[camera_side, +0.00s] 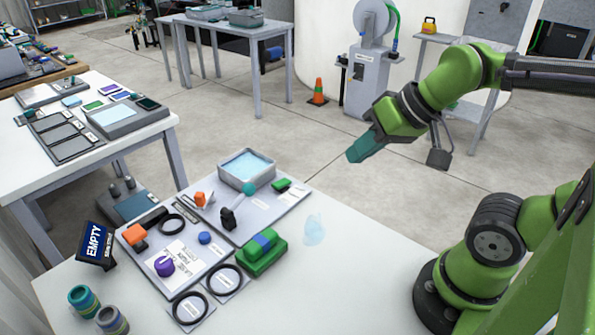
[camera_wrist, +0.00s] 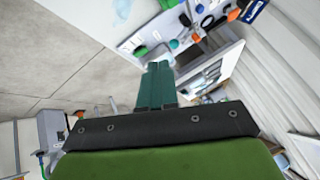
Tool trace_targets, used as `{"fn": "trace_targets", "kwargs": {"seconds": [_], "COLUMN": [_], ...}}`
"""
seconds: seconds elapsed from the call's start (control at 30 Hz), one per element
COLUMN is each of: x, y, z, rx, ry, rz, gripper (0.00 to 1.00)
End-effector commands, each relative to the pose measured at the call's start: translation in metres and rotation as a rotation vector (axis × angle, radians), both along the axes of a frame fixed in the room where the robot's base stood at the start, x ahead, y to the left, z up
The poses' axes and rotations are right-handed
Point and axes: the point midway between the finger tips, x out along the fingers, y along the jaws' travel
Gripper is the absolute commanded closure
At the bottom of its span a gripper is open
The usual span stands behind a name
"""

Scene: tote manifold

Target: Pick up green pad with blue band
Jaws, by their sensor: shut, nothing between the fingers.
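The green pad with a blue band (camera_side: 262,256) rests on the white table, right of the grey boards, in the side view. The blue band runs across its top. I cannot make the pad out for sure in the wrist view. My gripper (camera_side: 356,153) is raised above and behind the table's far right edge, well apart from the pad. Its teal fingers are together and empty; they also show in the wrist view (camera_wrist: 157,66).
Beside the pad lie black rings (camera_side: 225,280), a purple knob (camera_side: 165,267) and a blue knob (camera_side: 204,238). Behind are a grey tub (camera_side: 247,184) and a small green block (camera_side: 282,185). An "EMPTY" sign (camera_side: 96,243) stands at left.

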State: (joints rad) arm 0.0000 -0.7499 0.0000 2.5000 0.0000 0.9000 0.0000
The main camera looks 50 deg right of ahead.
Motion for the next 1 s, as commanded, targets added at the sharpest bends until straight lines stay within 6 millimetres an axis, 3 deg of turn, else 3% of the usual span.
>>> {"fn": "trace_targets", "kwargs": {"seconds": [0.17, 0.8, 1.0], "x": [0.0000, 0.0000, -0.0001], "y": [0.0000, 0.0000, 0.0001], "z": [0.0000, 0.0000, 0.0000], "rx": [0.000, 0.000, 0.000], "ry": [0.000, 0.000, 0.000], "rz": [0.000, 0.000, 0.000], "gripper": [0.98, 0.00, 0.00]}}
